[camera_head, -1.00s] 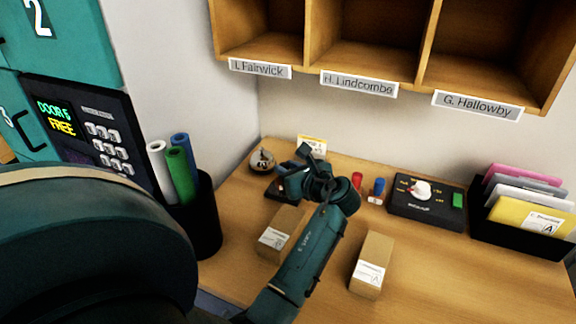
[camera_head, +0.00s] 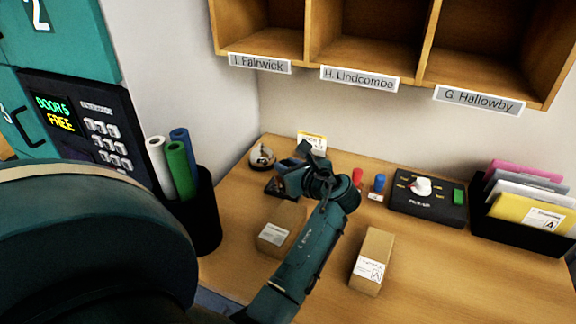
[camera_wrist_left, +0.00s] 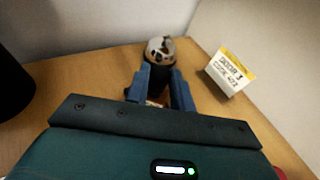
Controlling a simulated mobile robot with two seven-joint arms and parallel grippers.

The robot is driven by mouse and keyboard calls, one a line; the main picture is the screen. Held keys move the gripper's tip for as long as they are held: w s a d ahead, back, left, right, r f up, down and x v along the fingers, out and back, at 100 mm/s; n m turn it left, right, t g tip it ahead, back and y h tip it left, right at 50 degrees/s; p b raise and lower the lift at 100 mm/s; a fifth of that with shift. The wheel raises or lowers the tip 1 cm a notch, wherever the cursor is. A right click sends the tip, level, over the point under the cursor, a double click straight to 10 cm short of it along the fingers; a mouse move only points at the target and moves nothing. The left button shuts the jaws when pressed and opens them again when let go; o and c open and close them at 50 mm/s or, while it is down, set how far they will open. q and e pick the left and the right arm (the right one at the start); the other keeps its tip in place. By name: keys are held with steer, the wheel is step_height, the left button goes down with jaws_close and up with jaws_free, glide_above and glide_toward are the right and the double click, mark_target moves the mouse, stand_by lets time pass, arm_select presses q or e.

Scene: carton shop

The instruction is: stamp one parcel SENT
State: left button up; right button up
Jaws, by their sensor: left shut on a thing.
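Two brown cardboard parcels with white labels lie on the desk in the head view, one left of my left forearm (camera_head: 281,229) and one right of it (camera_head: 376,247). My left gripper (camera_head: 284,172) is at the back left of the desk, above a dark flat pad (camera_head: 271,187). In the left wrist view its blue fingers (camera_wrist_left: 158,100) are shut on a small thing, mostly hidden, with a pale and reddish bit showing. A red stamp-like piece (camera_head: 357,176) and a blue one (camera_head: 378,184) stand right of the gripper. My right gripper is not in view.
A shiny dome (camera_head: 262,156) and a small sign card (camera_head: 313,140) stand close behind my gripper. A black control box (camera_head: 428,208) and a black envelope holder (camera_head: 520,235) are at right. A black bin with rolls (camera_head: 207,225) is at left. Pigeonholes (camera_head: 361,50) hang above.

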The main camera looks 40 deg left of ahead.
arm_select(q)
steer(key=shift+f, duration=0.35)
steer(key=shift+f, duration=0.15)
stand_by(0.3)
stand_by(0.5)
step_height(320, 180, up, 2)
steer(key=shift+r+p, duration=0.15)
steer(key=shift+p, duration=1.1)
step_height(320, 180, up, 5)
steer(key=shift+f, duration=0.15)
